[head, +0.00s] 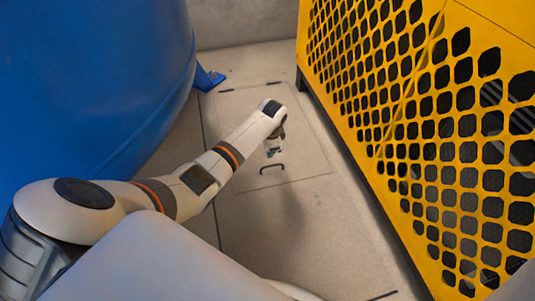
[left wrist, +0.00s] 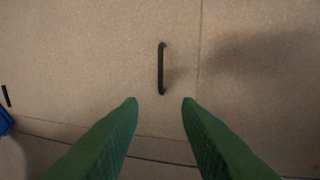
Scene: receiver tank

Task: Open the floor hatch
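The floor hatch (head: 297,138) is a beige square panel lying flush in the floor, with thin seams around it. It looks shut. Its black bar handle (head: 272,168) stands near the edge closest to me. The handle also shows in the left wrist view (left wrist: 162,68), ahead of the fingertips. My left gripper (head: 273,152) hangs above the hatch just beyond the handle in the head view. In the left wrist view its green fingers (left wrist: 160,101) are apart with nothing between them. They do not touch the handle. My right gripper is not in view.
A large blue tank (head: 95,75) with a foot (head: 209,78) stands at the left. A yellow perforated cabinet (head: 430,120) runs along the right, close to the hatch. A grey wall (head: 245,22) closes the back. The floor in front of the hatch is bare.

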